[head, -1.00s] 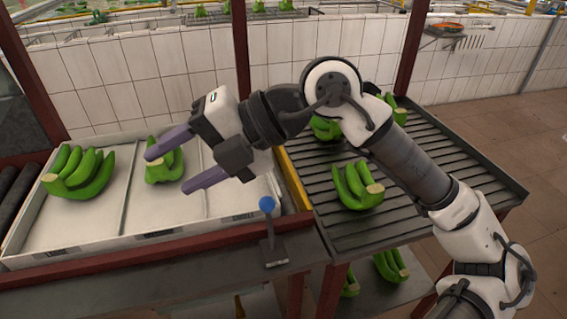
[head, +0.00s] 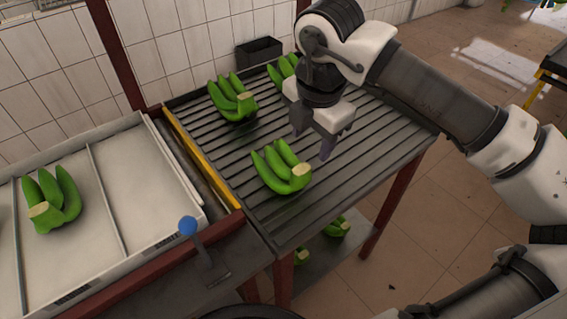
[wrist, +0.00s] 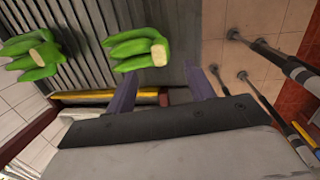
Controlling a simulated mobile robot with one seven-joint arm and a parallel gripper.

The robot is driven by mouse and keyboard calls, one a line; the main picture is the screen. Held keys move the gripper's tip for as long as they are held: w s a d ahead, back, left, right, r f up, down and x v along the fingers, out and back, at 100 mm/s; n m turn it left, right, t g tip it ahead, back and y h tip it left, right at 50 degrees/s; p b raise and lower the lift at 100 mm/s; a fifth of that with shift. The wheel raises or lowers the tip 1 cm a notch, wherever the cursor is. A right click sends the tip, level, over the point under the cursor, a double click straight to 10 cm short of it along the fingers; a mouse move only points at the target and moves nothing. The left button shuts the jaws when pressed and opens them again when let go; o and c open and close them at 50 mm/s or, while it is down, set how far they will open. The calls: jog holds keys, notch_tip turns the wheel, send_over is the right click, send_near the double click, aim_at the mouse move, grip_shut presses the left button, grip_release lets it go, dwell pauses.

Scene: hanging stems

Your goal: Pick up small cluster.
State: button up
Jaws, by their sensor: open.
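Green banana clusters lie on the slatted table. The nearest cluster (head: 280,168) has a few fingers and a pale cut crown. A second cluster (head: 232,100) lies behind it to the left, and a third (head: 283,72) is partly hidden by my arm. I cannot tell which one is meant as small. My gripper (head: 314,142) points down above the table, right of the nearest cluster, open and empty. In the wrist view, one cluster (wrist: 137,50) lies just beyond my purple fingers (wrist: 163,88), and another cluster (wrist: 32,53) is further left.
The slatted table (head: 375,150) has bare slats on its right. A white tray (head: 128,195) at left holds a cluster (head: 50,200). A blue-knobbed lever (head: 188,226) stands in front. A dark box (head: 259,50) sits by the tiled wall. More clusters (head: 336,228) lie on a lower shelf.

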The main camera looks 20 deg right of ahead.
aim_at(303, 168)
jog(key=f, duration=0.3)
jog(key=shift+w+f, duration=0.3)
jog(key=shift+w+a+f+p, duration=0.15)
jog(key=shift+f+p, duration=0.3)
jog(key=shift+f, duration=0.5)
jog(key=shift+w+f+p, duration=0.1)
jog(key=shift+f+p, duration=0.3)
jog(key=shift+f, duration=0.5)
jog(key=shift+w+a+f+p, duration=0.15)
jog(key=shift+f+p, duration=0.3)
jog(key=shift+f, duration=0.5)
jog(key=shift+r, duration=0.1)
grip_shut()
